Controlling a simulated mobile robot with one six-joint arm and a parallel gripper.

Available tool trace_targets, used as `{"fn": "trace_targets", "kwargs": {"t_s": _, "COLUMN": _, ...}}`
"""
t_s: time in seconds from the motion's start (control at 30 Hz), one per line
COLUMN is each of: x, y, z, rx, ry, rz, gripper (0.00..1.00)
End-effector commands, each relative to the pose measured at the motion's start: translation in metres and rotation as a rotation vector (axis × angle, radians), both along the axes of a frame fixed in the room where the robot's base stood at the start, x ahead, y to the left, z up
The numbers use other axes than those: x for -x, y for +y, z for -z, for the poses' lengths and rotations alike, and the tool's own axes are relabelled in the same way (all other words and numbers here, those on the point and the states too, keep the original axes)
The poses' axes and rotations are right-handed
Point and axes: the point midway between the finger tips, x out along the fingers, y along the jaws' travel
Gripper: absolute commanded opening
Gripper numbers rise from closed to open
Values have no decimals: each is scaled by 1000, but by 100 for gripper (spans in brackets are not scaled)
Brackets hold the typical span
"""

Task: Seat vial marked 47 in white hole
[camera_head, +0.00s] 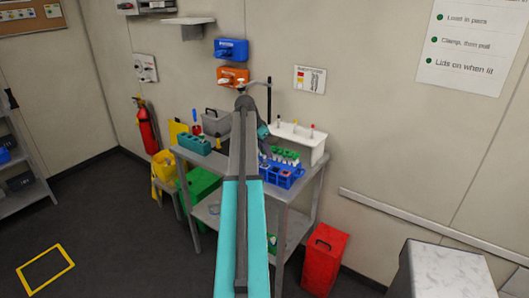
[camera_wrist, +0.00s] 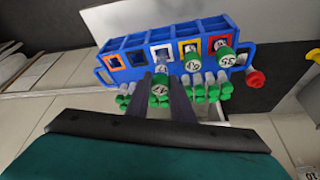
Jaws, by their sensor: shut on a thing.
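The blue rack (camera_wrist: 243,50) has a row of holes with coloured frames: orange, dark, white, yellow and red-orange. The white hole (camera_wrist: 162,52) is in the middle. My gripper (camera_wrist: 161,86) is shut on a green-capped vial (camera_wrist: 160,80), which sits between the fingers just below the white hole in the wrist view. I cannot read its mark clearly or tell whether it touches the rack. Green-capped vials stand at the yellow hole (camera_wrist: 194,63) and the red-orange hole (camera_wrist: 228,59). In the head view the rack (camera_head: 285,180) is on the table, and my arm hides part of the scene.
Several green-capped vials (camera_wrist: 211,88) stand in rows beside the rack. A red-capped item (camera_wrist: 255,78) is to the right. On the metal table (camera_head: 280,191) are a white box (camera_head: 312,148) and a teal rack (camera_head: 194,144). A red bin (camera_head: 324,259) stands on the floor.

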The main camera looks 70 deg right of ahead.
Motion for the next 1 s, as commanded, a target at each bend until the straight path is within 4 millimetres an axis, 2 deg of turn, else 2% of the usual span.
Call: {"fn": "trace_targets", "kwargs": {"t_s": 1.0, "x": 0, "y": 0, "z": 9, "rx": 0, "ry": 0, "rz": 0, "gripper": 0}}
